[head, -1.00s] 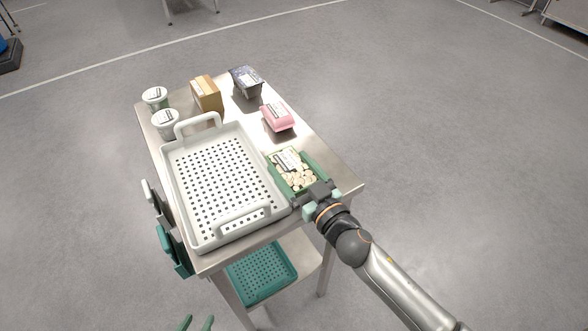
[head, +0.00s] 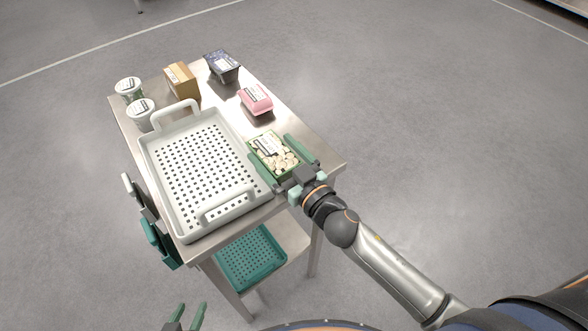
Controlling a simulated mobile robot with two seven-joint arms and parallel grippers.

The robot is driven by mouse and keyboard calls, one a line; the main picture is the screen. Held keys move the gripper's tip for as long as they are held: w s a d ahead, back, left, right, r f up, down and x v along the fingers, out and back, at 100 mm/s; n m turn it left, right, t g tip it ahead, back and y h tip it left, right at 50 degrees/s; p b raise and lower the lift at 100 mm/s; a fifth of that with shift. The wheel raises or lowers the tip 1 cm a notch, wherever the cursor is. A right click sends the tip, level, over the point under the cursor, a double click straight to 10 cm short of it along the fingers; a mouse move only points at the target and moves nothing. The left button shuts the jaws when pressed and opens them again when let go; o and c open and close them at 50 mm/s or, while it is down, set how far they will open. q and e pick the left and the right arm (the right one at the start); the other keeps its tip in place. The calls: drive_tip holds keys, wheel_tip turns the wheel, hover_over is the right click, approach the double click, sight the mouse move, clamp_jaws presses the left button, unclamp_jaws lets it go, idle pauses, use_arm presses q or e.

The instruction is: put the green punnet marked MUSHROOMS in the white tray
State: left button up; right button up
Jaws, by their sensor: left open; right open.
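The green punnet (head: 273,155) with a white label and pale mushrooms under its top sits on the metal table, just right of the white tray. The label's writing is too small to read. The white tray (head: 149,172) is perforated, empty, and has two raised handles. My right gripper (head: 270,148) is open, with one green finger on each side of the punnet; contact cannot be told. My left gripper (head: 187,318) is open and empty at the bottom edge, in front of the table and well away from the punnet.
A pink carton (head: 256,99), a dark punnet (head: 222,66), a brown box (head: 182,81) and two white tubs (head: 128,88) (head: 140,113) stand towards the back. A green perforated crate (head: 250,259) is on the lower shelf. The table's right corner is bare.

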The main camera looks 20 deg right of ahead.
drive_tip(key=b+v, duration=0.1)
drive_tip(key=v, duration=1)
drive_tip(key=s+d+f+m+g+h, duration=0.1)
drive_tip(key=s+f+g, duration=0.3)
drive_tip(key=f, duration=0.7)
drive_tip(key=s+d+f+g+h, duration=0.2)
drive_tip(key=s+f, duration=0.4)
drive_tip(key=f, duration=0.6)
drive_tip(key=shift+s+m+g+h, duration=0.3)
drive_tip(key=shift+m+g+h, duration=0.1)
drive_tip(key=shift+g, duration=0.5)
